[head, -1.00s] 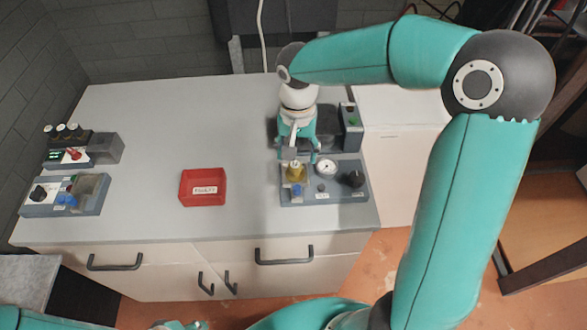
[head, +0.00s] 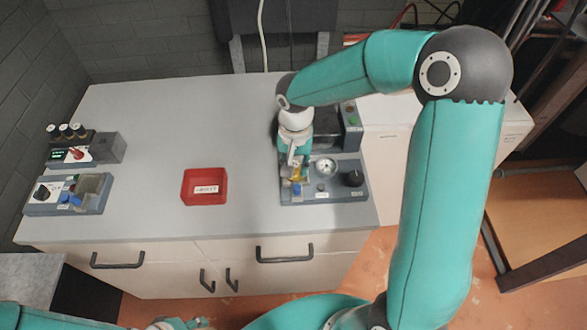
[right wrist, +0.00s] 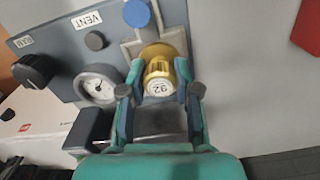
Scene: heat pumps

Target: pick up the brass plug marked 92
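The brass plug (right wrist: 158,80) marked 92 sits upright on the grey panel (right wrist: 60,55) in the right wrist view. In the head view only a bit of its yellow body (head: 297,174) shows, mostly hidden by my right gripper. My right gripper (right wrist: 158,72) reaches down over the plug, with one finger on each side of it. The fingers look open around the plug; any contact is hard to make out. In the head view the right gripper (head: 293,165) is at the panel's left part.
By the plug are a blue knob (right wrist: 138,13), a gauge (right wrist: 98,84) and a black knob (right wrist: 34,70). A red tray (head: 204,201) stands mid-bench. More devices (head: 70,195) stand at the left. The bench (head: 150,130) between is clear.

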